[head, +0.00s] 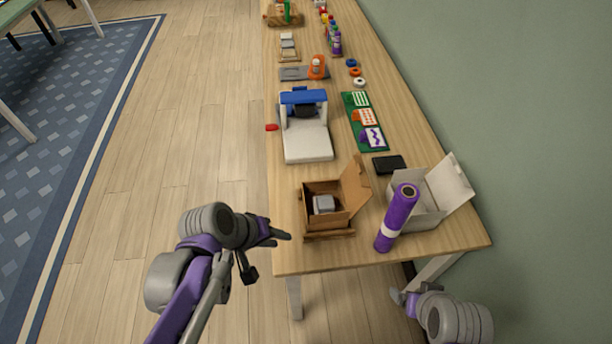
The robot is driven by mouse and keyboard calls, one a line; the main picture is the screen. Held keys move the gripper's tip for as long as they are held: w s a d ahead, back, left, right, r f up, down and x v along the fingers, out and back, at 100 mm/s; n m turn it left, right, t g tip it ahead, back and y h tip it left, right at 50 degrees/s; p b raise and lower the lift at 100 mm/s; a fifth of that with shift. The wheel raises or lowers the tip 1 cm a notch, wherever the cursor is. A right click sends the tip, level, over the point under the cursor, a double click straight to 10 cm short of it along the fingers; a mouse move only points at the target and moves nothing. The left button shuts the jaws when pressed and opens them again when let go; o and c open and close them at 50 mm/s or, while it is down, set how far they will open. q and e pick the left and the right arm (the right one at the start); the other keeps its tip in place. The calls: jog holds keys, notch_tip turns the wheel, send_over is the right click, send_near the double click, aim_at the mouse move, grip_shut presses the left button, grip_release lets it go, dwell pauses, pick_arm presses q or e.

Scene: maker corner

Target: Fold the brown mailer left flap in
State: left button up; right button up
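The brown mailer (338,217) is an open cardboard box near the front end of the table. A grey block (323,204) sits inside it. One large flap (355,187) stands up on its right side, and a strip of cardboard juts out along its front. I cannot clearly make out the state of its left flap. My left gripper (281,234) is just left of the mailer, by the table's left edge, apart from it and pointing right. It holds nothing I can see. My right gripper (403,298) is low at the right, beyond the table's front edge, partly hidden by its arm.
A purple roll (397,217) stands right of the mailer, in front of an open white box (427,203). A black pad (389,164) lies behind them. A white and blue machine (306,142) stands farther back. Table surface between mailer and machine is clear.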

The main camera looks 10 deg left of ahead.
pick_arm(q)
jog(key=w+a+n+t+h+b, duration=0.1)
jog(key=w+n+t+h+b, duration=0.4)
jog(key=w+n+h, duration=0.7)
jog(key=w+d+f+y, duration=0.1)
jog(key=w+d, duration=0.1)
jog(key=w, duration=0.1)
jog(key=w+d+f+m+g+y+b, duration=0.1)
jog(key=w+d, duration=0.2)
jog(key=w+d+f+m+y, duration=0.1)
jog(key=w+d+f, duration=0.1)
jog(key=d, duration=0.1)
jog(key=shift+w+d+y+b, duration=0.2)
jog(key=shift+w+y+b, duration=0.1)
jog(key=shift+w+y, duration=0.1)
pick_arm(e)
notch_tip(320, 180, down, 8)
jog(key=s, duration=0.1)
jog(key=shift+s, duration=0.3)
jog(key=shift+a+r, duration=0.1)
pick_arm(q)
grip_shut()
